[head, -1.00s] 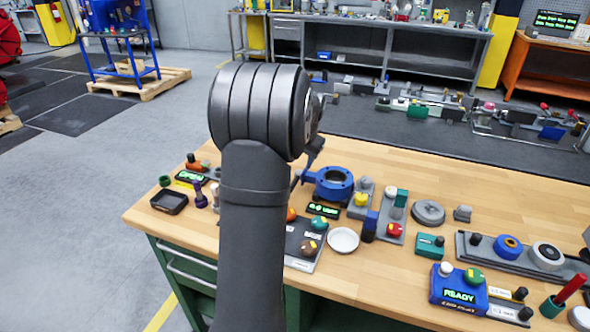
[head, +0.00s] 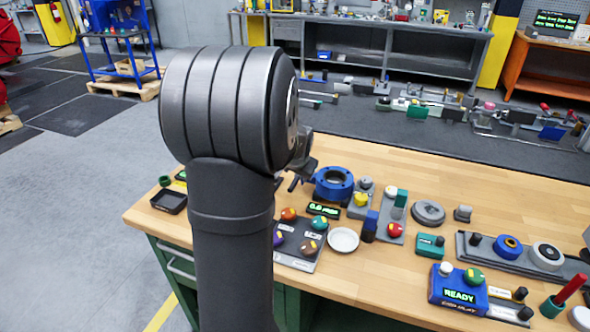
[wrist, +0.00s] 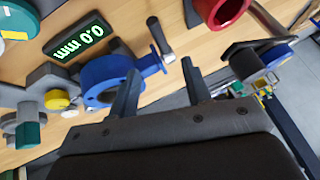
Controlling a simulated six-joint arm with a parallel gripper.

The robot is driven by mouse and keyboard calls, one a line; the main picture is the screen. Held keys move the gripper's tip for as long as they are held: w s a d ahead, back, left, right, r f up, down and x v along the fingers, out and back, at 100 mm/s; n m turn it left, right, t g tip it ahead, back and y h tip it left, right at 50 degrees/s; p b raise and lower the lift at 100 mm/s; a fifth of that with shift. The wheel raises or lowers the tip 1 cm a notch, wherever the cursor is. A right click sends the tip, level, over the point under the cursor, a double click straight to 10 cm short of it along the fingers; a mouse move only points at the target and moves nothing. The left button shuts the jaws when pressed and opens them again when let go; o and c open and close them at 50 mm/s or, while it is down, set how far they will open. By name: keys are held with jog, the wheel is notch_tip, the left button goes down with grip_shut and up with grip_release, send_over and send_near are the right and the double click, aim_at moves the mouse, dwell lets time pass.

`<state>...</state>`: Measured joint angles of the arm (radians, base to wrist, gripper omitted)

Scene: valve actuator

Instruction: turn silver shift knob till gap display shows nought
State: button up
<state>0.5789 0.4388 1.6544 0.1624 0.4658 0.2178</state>
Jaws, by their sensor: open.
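The gap display (wrist: 79,36), a dark box with green digits, appears upside down in the wrist view and reads 0.0 mm. It also stands on the bench in the head view (head: 323,210). Beside it is a blue ring-shaped valve body (wrist: 103,82), also seen in the head view (head: 334,183). A silver lever with a rounded end (wrist: 158,36) stands by the blue body's arm; I take it for the shift knob. My gripper (wrist: 161,66) is open, with its fingers apart on either side of the lever's lower end in the picture. Nothing is held. In the head view my arm hides the lever.
A panel with several coloured knobs (head: 311,261) and a white dish (head: 342,240) lie in front of the display. More fixtures fill the bench's right side.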

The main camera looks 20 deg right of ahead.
jog(key=v, duration=0.4)
jog(key=shift+s+a+f, duration=0.1)
jog(key=shift+s+a, duration=0.2)
jog(key=shift+s, duration=0.15)
jog(key=x, duration=0.8)
jog(key=shift+a, duration=0.25)
jog(key=shift+w+d+r, duration=0.45)
jog(key=shift+w+r, duration=0.05)
jog(key=shift+w, duration=0.2)
jog(key=shift+w+d+r+g+y, duration=0.2)
jog(key=shift+r+g+y, duration=0.1)
jog(key=shift+g+y, duration=0.25)
jog(key=shift+w+d+r+g+y, duration=0.2)
jog(key=shift+r+g+y, duration=0.15)
jog(key=shift+g+y, duration=0.15)
